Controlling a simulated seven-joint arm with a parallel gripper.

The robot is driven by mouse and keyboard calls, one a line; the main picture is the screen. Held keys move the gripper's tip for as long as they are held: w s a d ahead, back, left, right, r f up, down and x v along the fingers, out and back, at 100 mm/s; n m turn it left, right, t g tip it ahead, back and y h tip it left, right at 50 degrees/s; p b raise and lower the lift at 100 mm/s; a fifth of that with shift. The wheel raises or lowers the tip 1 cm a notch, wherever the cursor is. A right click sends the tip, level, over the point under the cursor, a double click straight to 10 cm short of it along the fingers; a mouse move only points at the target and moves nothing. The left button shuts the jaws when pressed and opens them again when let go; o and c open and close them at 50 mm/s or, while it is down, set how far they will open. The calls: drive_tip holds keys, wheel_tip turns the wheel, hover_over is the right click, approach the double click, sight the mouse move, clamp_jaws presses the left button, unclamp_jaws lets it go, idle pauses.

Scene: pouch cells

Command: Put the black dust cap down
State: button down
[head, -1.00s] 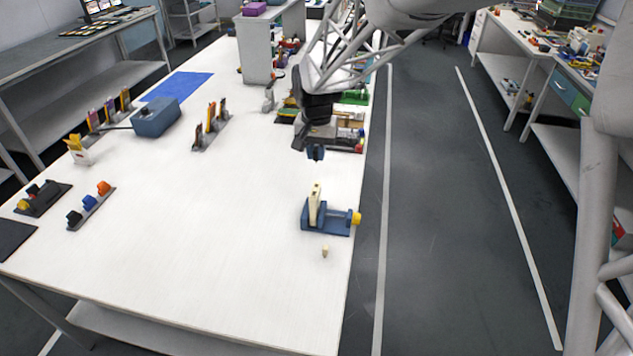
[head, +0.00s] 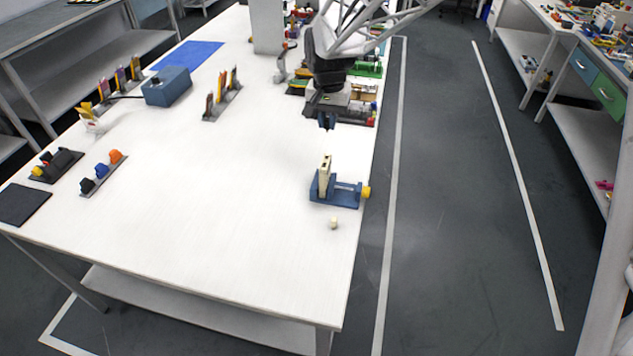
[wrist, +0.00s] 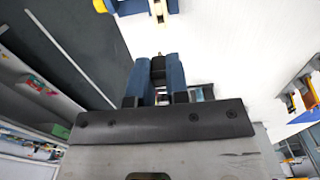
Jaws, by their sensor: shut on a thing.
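My gripper (head: 327,121) hangs above the right side of the white table, beyond the blue fixture. In the wrist view its two blue fingers (wrist: 157,75) are closed on a small black piece, the black dust cap (wrist: 158,68). The cap cannot be made out in the head view. The blue fixture (head: 347,194), with a yellow knob, stands near the table's right edge and holds an upright cream piece (head: 325,176). A small cream cap (head: 334,223) lies on the table in front of it.
A grey rack with black, blue and orange caps (head: 102,171) stands at the left, beside a dark holder (head: 57,164) and a black mat (head: 22,204). A blue box (head: 168,87) and a slotted rack (head: 221,97) are farther back. The table's middle is clear.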

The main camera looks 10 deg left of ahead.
drive_tip(key=s+d+f, duration=0.2)
drive_tip(key=s+f, duration=0.3)
drive_tip(key=s, duration=0.3)
drive_tip(key=s+d+f, duration=0.2)
drive_tip(key=s+f, duration=0.3)
drive_tip(key=s, duration=0.4)
drive_tip(key=s+d+f, duration=0.2)
drive_tip(key=s+f, duration=0.4)
drive_tip(key=s, duration=0.3)
drive_tip(key=shift+s+d, duration=0.1)
drive_tip(key=shift+s, duration=0.15)
drive_tip(key=shift+w, duration=0.1)
hover_over(305, 222)
drive_tip(key=shift+f, duration=0.7)
drive_tip(key=shift+f, duration=1.75)
drive_tip(key=shift+f, duration=0.15)
